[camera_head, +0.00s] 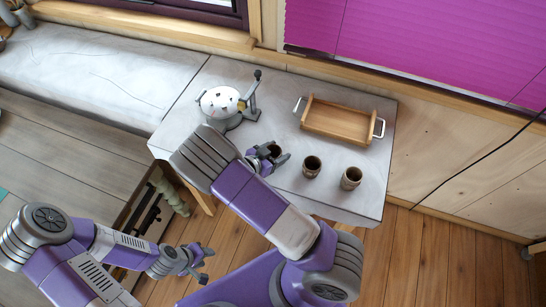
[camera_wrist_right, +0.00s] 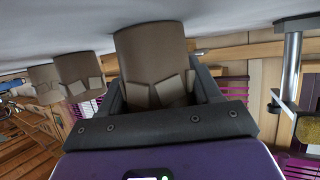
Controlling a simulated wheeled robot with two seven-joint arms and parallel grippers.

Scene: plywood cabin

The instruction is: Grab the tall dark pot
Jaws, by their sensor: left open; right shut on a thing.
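A dark brown, cup-shaped pot (camera_head: 275,150) stands on the white table, partly hidden by my right gripper (camera_head: 268,158). In the right wrist view the picture is inverted, and the pot (camera_wrist_right: 153,50) sits between the two fingers with pale patches on its lower part. My right gripper is shut on it. I cannot tell whether the pot is lifted clear of the table. My left gripper (camera_head: 190,263) is open and empty, low over the wooden floor, away from the table.
Two similar brown pots, a middle one (camera_head: 312,166) and a right one (camera_head: 351,178), stand to the right. A wooden tray (camera_head: 338,121) with metal handles is behind them. A white round dish on a metal stand (camera_head: 220,102) is at the back left. The table (camera_head: 376,203) has bare space around the pots.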

